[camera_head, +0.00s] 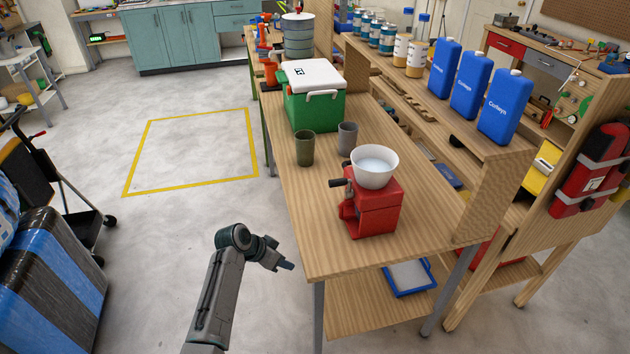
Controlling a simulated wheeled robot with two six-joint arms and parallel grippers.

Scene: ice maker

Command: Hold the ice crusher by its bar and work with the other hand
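The red ice crusher (370,210) stands upright near the front end of the wooden table (430,225). A white bowl (375,155) with something pale inside sits on top of it. A dark bar (340,183) sticks out from its upper left side. My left gripper (287,265) is off the table's left edge, low and to the left of the crusher, apart from it. It is small and seen from the side, so I cannot tell whether its fingers are open. Nothing shows in it. My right gripper is not in view.
A dark green cup (304,148) and a grey cup (347,138) stand behind the crusher. A green cooler (315,108) with a white lid is further back. Blue bottles (505,107) line the shelf at right. The table's front left is clear.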

